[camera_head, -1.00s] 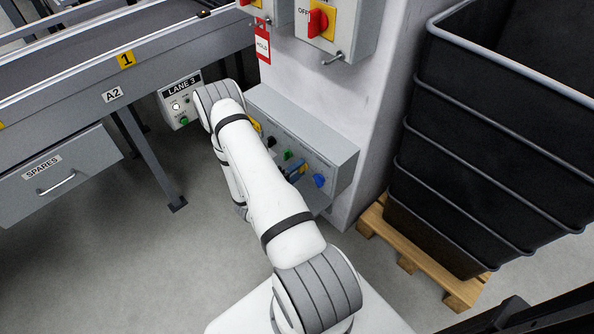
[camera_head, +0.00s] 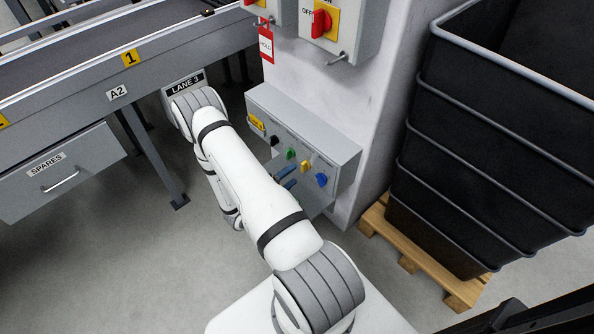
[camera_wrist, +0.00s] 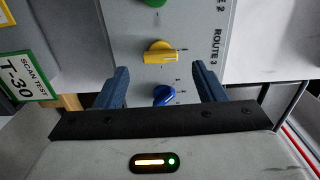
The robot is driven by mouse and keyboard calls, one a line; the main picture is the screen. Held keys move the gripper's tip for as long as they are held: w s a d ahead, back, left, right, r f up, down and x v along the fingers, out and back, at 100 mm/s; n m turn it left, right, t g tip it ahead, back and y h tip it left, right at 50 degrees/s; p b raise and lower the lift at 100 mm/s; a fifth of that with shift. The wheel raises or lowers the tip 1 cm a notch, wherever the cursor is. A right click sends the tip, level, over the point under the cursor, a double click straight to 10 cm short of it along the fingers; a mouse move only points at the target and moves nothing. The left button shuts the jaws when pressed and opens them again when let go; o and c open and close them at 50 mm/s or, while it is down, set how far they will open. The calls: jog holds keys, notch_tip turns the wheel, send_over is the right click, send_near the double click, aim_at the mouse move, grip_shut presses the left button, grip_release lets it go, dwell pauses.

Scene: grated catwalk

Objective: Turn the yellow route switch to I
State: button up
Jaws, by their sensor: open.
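The yellow route switch (camera_head: 305,166) sits on the sloped grey control panel, between a green knob (camera_head: 290,154) and a blue knob (camera_head: 321,180). In the wrist view the yellow switch (camera_wrist: 160,52) lies just beyond my fingertips, roughly centred between them, its ridge lying sideways across the panel. Its position marks are too small to read. My gripper (camera_wrist: 160,70) is open and empty, its blue fingers apart on either side. The blue knob (camera_wrist: 163,96) shows between the fingers.
A black knob (camera_head: 273,140) is also on the panel (camera_head: 345,165). Red-handled switch boxes (camera_head: 321,22) hang on the pillar above. A conveyor (camera_head: 150,50) and the LANE 3 box (camera_head: 186,84) are at the left.

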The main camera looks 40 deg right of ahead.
jog(key=shift+s+a, duration=0.15)
jog(key=shift+a, duration=1.3)
